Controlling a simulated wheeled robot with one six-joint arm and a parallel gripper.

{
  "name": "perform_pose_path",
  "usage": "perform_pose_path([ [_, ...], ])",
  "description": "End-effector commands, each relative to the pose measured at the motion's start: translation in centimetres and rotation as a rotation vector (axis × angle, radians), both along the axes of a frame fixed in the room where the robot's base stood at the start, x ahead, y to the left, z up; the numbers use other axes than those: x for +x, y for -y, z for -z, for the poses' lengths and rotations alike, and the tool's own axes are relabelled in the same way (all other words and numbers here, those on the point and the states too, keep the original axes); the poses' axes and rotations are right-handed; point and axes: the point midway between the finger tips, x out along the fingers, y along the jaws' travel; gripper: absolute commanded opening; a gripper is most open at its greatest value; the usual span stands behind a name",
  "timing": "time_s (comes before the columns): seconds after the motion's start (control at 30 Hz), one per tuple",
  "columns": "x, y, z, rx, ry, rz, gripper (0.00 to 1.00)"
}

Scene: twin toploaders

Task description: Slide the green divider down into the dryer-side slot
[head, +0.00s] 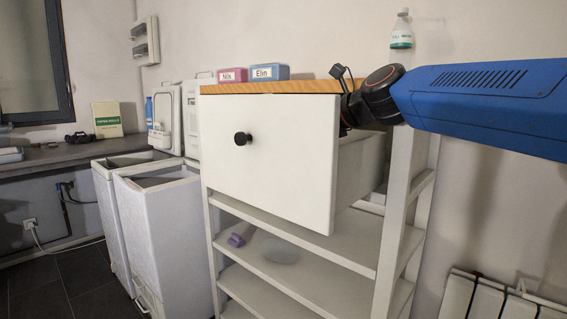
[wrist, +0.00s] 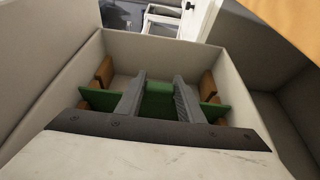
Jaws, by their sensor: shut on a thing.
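The green divider (wrist: 98,98) lies across the inside of the white drawer (head: 285,155) and shows only in the wrist view. My gripper (wrist: 159,90) is shut on the raised green middle part of the divider. Brown wooden blocks stand along both side walls, with a left block (wrist: 104,71) and a right block (wrist: 208,82) beyond the divider. The divider's ends reach in among these blocks. How deep it sits, and its lower edge, I cannot tell. In the head view the drawer front hides my fingers and the divider.
The drawer is pulled out under a wooden top (head: 265,88). On the top stand a pink box marked Nils (head: 233,75), a blue box marked Elin (head: 269,72) and a bottle (head: 401,40). Two toploaders (head: 160,235) stand at left. Open shelves (head: 285,240) lie below.

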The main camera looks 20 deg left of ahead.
Motion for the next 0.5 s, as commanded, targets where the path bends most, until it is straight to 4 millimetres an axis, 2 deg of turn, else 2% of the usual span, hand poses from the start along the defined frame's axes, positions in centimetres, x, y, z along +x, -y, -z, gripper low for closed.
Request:
perform_pose_path([
  [0.5,0.0,0.0,1.2,0.000,0.000,-0.001,0.18],
])
